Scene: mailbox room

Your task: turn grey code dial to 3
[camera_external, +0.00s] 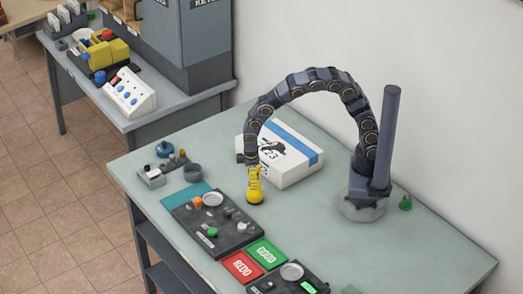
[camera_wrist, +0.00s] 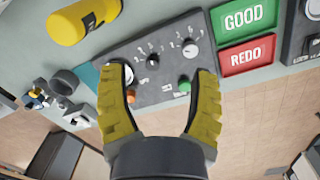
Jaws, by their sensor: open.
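The dark control panel (camera_external: 226,240) lies on the green table; it also shows in the wrist view (camera_wrist: 170,88). It carries two small dials ringed with white marks. In the external view my gripper (camera_external: 254,184) is above the panel's wall-side edge. The left finger partly covers a silver disc and an orange knob (camera_wrist: 131,97).
A green knob (camera_wrist: 184,87) sits close to the right finger. GOOD (camera_external: 264,252) and REDO (camera_external: 242,267) plates lie right of the panel. A yellow cylinder (camera_wrist: 85,20) lies beyond it. A white parcel (camera_external: 288,165) stands behind my gripper; small parts lie to the left.

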